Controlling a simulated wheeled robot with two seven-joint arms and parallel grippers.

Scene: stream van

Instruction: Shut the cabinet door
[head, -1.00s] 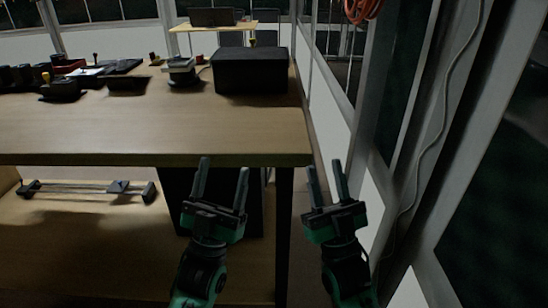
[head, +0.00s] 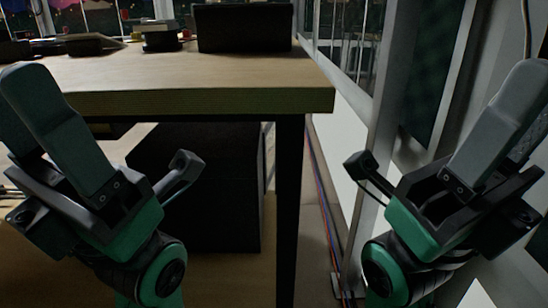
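No cabinet door can be clearly made out in the head view. A dark box-like block (head: 205,190) stands under the table; whether it is a cabinet or has a door cannot be told. My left gripper (head: 28,88) is raised at the left edge, in front of the table. My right gripper (head: 528,85) is raised at the right edge, in front of the wall and window frames. Both are seen close up and from the side, their fingers overlapping, so their opening cannot be judged. Neither visibly touches anything.
A wooden table (head: 200,100) fills the upper left, with a dark leg (head: 288,210) near its right corner. A black box (head: 243,28) and small items stand on top. A narrow floor strip with cables (head: 325,215) runs between the leg and the right wall.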

